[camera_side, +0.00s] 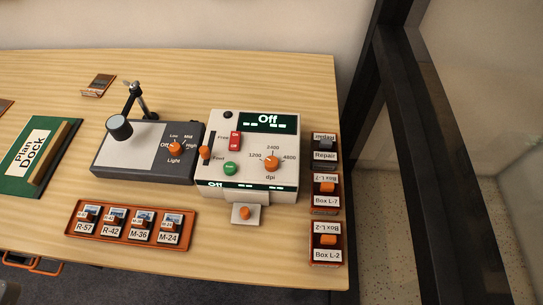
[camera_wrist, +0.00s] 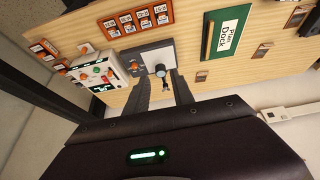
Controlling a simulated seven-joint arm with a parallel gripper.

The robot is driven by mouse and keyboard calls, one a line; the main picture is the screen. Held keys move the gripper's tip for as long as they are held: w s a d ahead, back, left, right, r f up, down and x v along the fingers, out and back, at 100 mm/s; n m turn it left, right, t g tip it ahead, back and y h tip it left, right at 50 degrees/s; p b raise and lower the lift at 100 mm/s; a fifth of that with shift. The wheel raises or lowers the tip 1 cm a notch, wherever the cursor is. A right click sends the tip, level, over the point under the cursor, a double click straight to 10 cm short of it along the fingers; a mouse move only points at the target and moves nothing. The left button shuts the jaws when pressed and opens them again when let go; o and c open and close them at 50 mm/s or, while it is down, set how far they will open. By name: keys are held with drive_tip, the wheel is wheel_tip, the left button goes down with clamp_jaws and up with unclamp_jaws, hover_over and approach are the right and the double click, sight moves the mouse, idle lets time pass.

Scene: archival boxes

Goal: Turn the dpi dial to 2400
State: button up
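The dpi dial (camera_side: 271,163) is an orange knob on the front right of the white scanner (camera_side: 218,182). Marks 1200, 2400 and 4800 stand to its left, top and right. Which mark it points at is too small to tell. The scanner's displays (camera_side: 268,121) read "Off". The scanner (camera_wrist: 97,67) also shows at the left in the wrist view. My gripper (camera_wrist: 161,84) shows there as two dark fingers, apart and empty, far above the table near the lamp and away from the dial. It is not in the side view.
A grey light panel with a lamp (camera_side: 119,127) stands left of the scanner. A red switch (camera_side: 235,141) and green button (camera_side: 231,168) are near the dial. Labelled boxes (camera_side: 325,202) stand right; an orange tray (camera_side: 78,232) of slides lies in front. A green Plan Dock (camera_side: 22,183) is left.

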drive_tip(key=shift+o, duration=1.4)
drive_tip(key=w+d+r+g, duration=0.1)
drive_tip(key=w+d, duration=0.2)
drive_tip(key=w, duration=0.2)
drive_tip(key=w+d+r+g+h, duration=0.1)
drive_tip(key=w+d+r, duration=0.1)
drive_tip(key=w, duration=0.3)
drive_tip(key=shift+d+r+m, duration=0.3)
drive_tip(key=shift+d+m, duration=0.1)
drive_tip(key=shift+d, duration=0.05)
drive_tip(key=w+d, duration=0.5)
drive_tip(key=m+g+y, duration=0.1)
drive_tip(key=m+g, duration=0.2)
hover_over(272, 161)
drive_tip(key=f, duration=2.1)
drive_tip(key=shift+a+f, duration=0.2)
drive_tip(key=shift+a, duration=0.05)
drive_tip(key=shift+m, duration=0.3)
drive_tip(key=f, duration=0.7)
drive_tip(key=shift+s+d+f, duration=0.1)
drive_tip(key=shift+d+f, duration=0.1)
drive_tip(key=shift+f, duration=0.15)
clamp_jaws()
